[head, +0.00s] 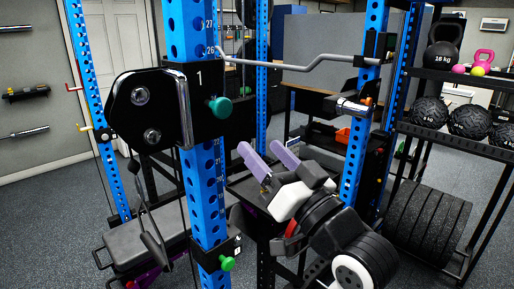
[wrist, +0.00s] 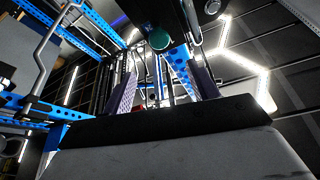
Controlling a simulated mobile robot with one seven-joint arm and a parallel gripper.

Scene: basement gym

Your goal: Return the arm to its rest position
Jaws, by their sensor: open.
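My gripper (head: 261,148) is in the middle of the head view, with its two purple fingers apart and nothing between them. My arm (head: 322,212), in black, white and grey, reaches from the lower right up to the gripper. The fingers point up and to the left, towards the blue rack upright. In the wrist view the gripper (wrist: 164,85) also shows its purple fingers apart, with rack parts and ceiling lights beyond them. The base of the arm is out of view.
A blue rack upright (head: 204,190) with a green knob (head: 220,107) stands just left of my gripper. A bent grey bar (head: 310,66) crosses above. A black bench (head: 145,240) is at lower left. A shelf rack with balls (head: 470,120) and stacked plates (head: 428,210) stand right.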

